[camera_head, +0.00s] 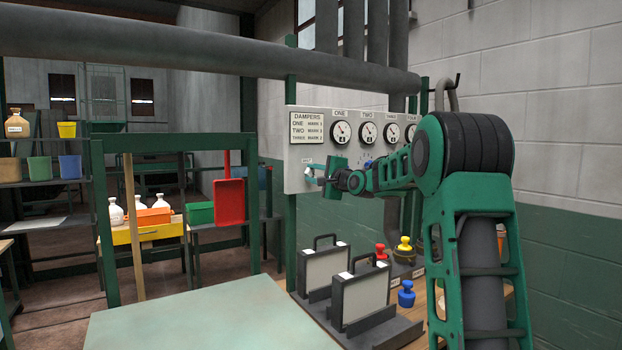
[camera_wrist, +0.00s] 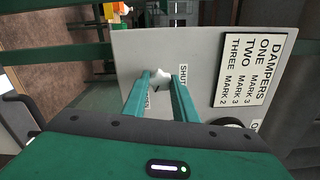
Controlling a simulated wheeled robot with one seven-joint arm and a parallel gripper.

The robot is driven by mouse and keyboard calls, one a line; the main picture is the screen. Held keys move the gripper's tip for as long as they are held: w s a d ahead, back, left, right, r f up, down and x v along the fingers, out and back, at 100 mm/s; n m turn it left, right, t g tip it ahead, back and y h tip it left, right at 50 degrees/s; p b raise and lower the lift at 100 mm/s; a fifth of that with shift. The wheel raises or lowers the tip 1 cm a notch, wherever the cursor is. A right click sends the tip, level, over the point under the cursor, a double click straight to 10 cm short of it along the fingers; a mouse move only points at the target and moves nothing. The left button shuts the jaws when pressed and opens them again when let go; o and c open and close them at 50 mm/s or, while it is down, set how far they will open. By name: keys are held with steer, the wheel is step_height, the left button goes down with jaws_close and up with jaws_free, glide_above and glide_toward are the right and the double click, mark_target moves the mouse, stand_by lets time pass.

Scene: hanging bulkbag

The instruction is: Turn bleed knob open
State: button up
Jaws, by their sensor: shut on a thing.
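The bleed knob (camera_wrist: 161,73) is a small pale knob on the lower part of the grey damper panel (camera_head: 296,150). In the wrist view it sits between the tips of my two teal fingers. My gripper (camera_head: 318,178) is at the panel's lower left in the head view, shut on the knob. A SHUT label (camera_wrist: 183,79) lies just right of the fingers in the wrist view. Another small label is partly hidden by the left finger, and I cannot read it fully. The gripper hides most of the knob in the head view.
Several round dials (camera_head: 341,131) and a DAMPERS sign (camera_head: 307,128) are on the panel above my gripper. Below stand framed plates (camera_head: 366,292), a yellow-topped weight (camera_head: 404,245) and a blue weight (camera_head: 406,293). A pale green tabletop (camera_head: 200,318) is clear in front.

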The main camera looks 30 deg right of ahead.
steer(key=shift+d+f, duration=0.15)
steer(key=shift+f, duration=0.2)
steer(key=o, duration=1)
steer(key=shift+o, duration=0.2)
steer(key=shift+r, duration=0.15)
steer(key=shift+s, duration=0.25)
steer(key=s, duration=1)
steer(key=shift+s+d, duration=0.1)
